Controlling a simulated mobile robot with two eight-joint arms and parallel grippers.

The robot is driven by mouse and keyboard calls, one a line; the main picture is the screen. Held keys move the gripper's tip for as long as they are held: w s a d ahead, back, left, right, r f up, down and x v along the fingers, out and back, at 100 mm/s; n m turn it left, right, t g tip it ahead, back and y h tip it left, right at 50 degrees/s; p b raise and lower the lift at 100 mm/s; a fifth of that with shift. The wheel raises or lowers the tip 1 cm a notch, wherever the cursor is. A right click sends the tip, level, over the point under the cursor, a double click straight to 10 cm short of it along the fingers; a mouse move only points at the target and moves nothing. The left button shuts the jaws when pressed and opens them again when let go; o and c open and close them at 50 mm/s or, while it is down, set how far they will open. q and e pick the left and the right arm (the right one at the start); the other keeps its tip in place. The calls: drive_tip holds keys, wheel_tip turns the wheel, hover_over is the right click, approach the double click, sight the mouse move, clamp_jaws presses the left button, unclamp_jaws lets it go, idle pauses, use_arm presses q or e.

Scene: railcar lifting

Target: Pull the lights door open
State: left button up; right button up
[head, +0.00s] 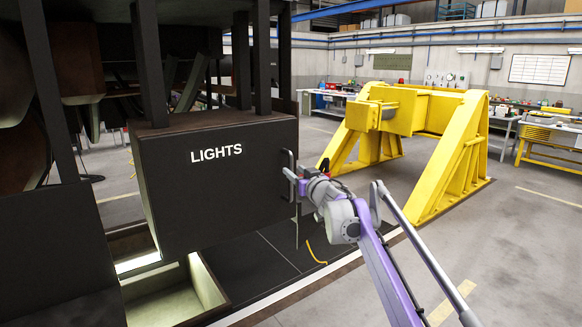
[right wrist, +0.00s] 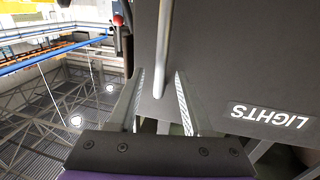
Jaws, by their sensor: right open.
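The lights door (head: 215,185) is a dark panel with white LIGHTS lettering on the front of a black box. It looks shut, flush with the box. Its upright bar handle (head: 291,160) is at the right edge. My right gripper (head: 292,178) is at the handle's lower part. In the right wrist view the grey handle (right wrist: 166,40) runs between the two open fingers of my right gripper (right wrist: 159,75), with gaps on both sides. The door (right wrist: 240,60) fills the right of that view. My left gripper is out of view.
Dark posts (head: 148,70) stand above the box. A lit open bin (head: 180,296) lies below it. A yellow steel stand (head: 455,150) is behind my right arm. Grey floor (head: 515,250) is clear at the right.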

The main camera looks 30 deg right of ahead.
sight(292, 169)
drive_tip(key=shift+w+d+p, duration=0.15)
drive_tip(key=shift+w+p, duration=0.05)
drive_tip(key=shift+w, duration=0.75)
drive_tip(key=shift+w+d+p, duration=0.1)
drive_tip(key=shift+w+p, duration=0.05)
drive_tip(key=shift+w, duration=0.8)
clamp_jaws()
